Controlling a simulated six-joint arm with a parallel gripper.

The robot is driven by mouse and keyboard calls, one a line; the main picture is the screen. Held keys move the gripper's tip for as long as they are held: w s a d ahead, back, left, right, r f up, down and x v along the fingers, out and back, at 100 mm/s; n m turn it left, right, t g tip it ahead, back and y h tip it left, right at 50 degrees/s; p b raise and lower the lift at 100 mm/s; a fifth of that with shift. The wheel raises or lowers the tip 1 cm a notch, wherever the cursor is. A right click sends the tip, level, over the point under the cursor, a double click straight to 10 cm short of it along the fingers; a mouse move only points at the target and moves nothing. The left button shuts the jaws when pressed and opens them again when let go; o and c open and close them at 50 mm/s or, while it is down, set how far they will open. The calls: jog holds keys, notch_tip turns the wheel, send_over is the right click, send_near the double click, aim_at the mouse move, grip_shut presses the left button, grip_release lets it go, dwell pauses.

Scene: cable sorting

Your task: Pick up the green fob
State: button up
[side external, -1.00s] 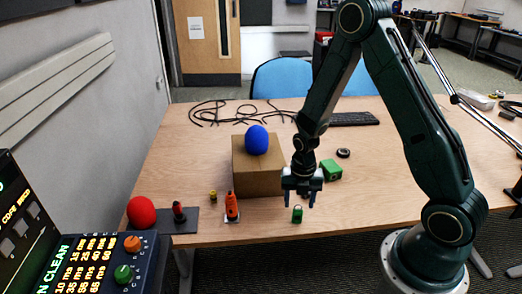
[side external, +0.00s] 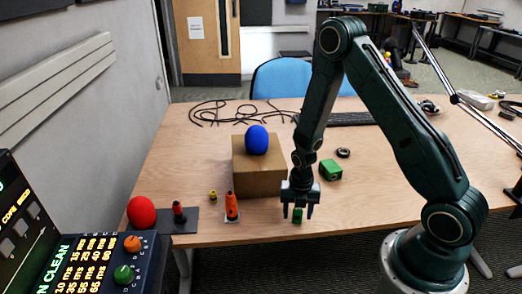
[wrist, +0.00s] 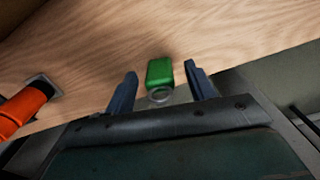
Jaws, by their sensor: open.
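The green fob (side external: 297,216) is a small green block standing on the table near its front edge. In the wrist view the green fob (wrist: 160,74) has a grey ring at its near end and sits between the two fingers. My gripper (side external: 296,214) points down over the fob in the side view, with its fingers on either side of it. In the wrist view my gripper (wrist: 161,84) is open, with a gap between each finger and the fob.
A cardboard box (side external: 258,180) with a blue egg-shaped object (side external: 257,140) stands behind left. An orange bottle-like object (side external: 231,205) is left of the fob. A larger green block (side external: 330,170) and a black ring (side external: 343,153) lie behind right. Cables (side external: 225,112) lie at the back.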

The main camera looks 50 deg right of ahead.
aim_at(298, 209)
dwell(0.4)
jog(key=c, duration=1)
jog(key=shift+r, duration=0.2)
jog(key=shift+c, duration=0.2)
notch_tip(298, 209, up, 20)
jog(key=shift+f, duration=0.2)
dwell(0.5)
